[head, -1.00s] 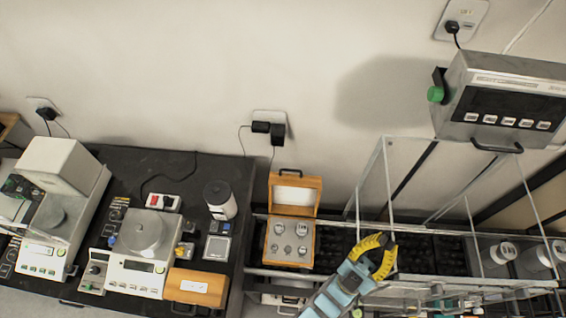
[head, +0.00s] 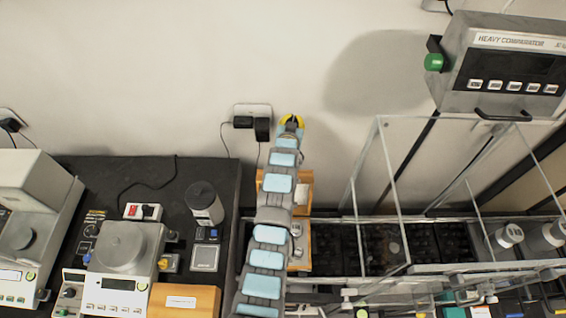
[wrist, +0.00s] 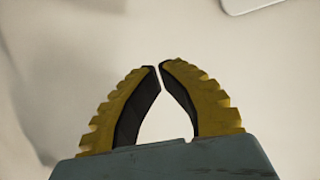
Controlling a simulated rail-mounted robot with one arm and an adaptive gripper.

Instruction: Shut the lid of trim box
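An open wooden box (head: 306,238) with several metal weights in it stands right of the black table; I take it as the trim box, though I read no name on it. Its raised lid (head: 304,183) stands up at the back, near the wall. My arm hides the left part of box and lid. My gripper (head: 291,119) is beyond the lid's top edge in the head view, in front of the wall and apart from the lid. In the wrist view my gripper (wrist: 160,66) has its yellow fingers together at the tips, with nothing between them.
A closed wooden box (head: 183,300) with a white label lies on the black table, near a balance (head: 122,250) and a grey cylinder (head: 204,204). A clear-walled enclosure (head: 381,190) stands to the right. Wall plugs (head: 253,126) are just left of my gripper.

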